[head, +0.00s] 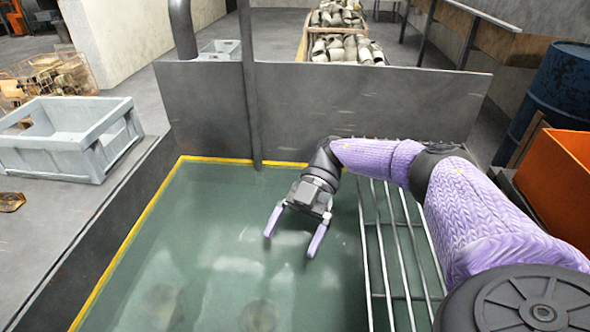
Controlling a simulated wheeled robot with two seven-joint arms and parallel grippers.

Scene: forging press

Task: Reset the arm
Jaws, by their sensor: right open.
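My right arm comes in from the right, in a purple knitted sleeve. Its gripper (292,236) hangs over the green liquid of the tank (215,225), with its two purple fingers spread apart and nothing between them. The fingers point down and toward the front. My left gripper is not in view.
A dark metal wall (400,105) stands behind the tank, and a metal rack (400,255) lies along its right side. A grey crate (62,155) is at the left. An orange bin (560,185) and a blue barrel (562,90) are at the right. Round shapes show dimly under the liquid.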

